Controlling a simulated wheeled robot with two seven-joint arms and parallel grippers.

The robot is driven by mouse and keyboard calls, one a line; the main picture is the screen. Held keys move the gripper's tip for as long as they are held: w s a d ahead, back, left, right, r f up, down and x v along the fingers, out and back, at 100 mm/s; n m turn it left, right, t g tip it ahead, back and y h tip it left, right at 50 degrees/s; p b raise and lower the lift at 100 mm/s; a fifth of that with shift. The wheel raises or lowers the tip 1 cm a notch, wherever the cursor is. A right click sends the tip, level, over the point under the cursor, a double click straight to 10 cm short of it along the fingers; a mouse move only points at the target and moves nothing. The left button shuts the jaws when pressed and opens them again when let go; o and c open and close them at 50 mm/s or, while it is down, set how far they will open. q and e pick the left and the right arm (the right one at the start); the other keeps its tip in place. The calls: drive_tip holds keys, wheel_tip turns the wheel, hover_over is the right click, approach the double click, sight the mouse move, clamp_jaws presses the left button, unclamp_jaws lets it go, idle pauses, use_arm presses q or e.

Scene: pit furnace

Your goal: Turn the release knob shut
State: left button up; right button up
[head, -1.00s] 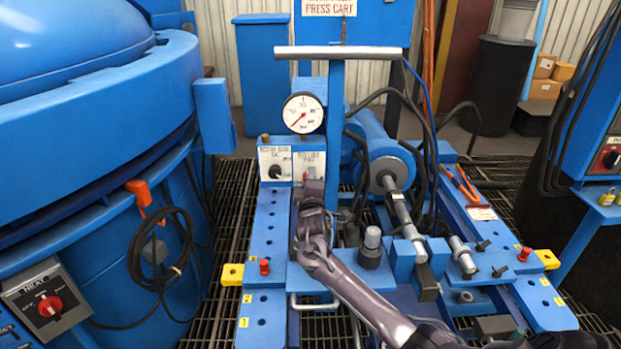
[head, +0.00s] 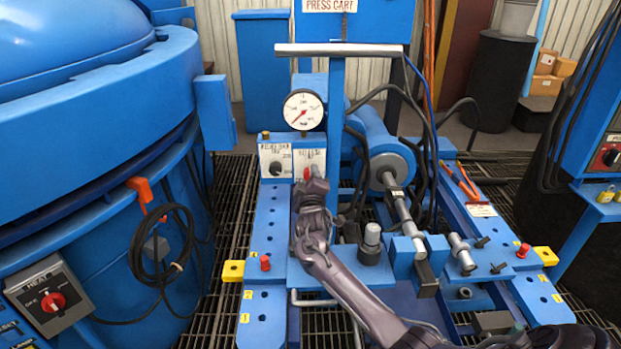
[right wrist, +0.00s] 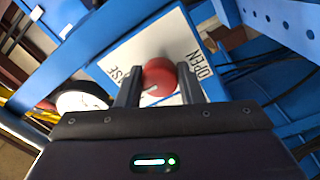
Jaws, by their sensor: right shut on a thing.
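The release knob is red and sits on a white plate (head: 316,156) on the blue press cart, just below the pressure gauge. In the head view a bit of the red release knob (head: 307,174) shows above my right gripper (head: 311,180). In the right wrist view the round knob (right wrist: 159,77) lies between the two dark fingers of my right gripper (right wrist: 158,88), which is shut on it. The plate reads "OPEN" on the right of that view, with a partly hidden word on the left. My left gripper is not in view.
A round gauge (head: 303,110) stands above the plate, and a dark selector knob (head: 276,168) is to its left. The cart's post and crossbar (head: 338,51) rise close on the right. A large blue furnace vessel (head: 90,110) fills the left side.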

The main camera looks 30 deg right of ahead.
drive_tip(key=o, duration=1)
drive_tip(key=shift+c, duration=0.2)
drive_tip(key=shift+s, duration=0.1)
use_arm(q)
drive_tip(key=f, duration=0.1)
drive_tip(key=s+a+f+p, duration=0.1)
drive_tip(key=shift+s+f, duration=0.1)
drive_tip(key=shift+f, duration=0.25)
use_arm(e)
drive_tip(key=v, duration=0.7)
drive_tip(key=shift+s+a, duration=0.25)
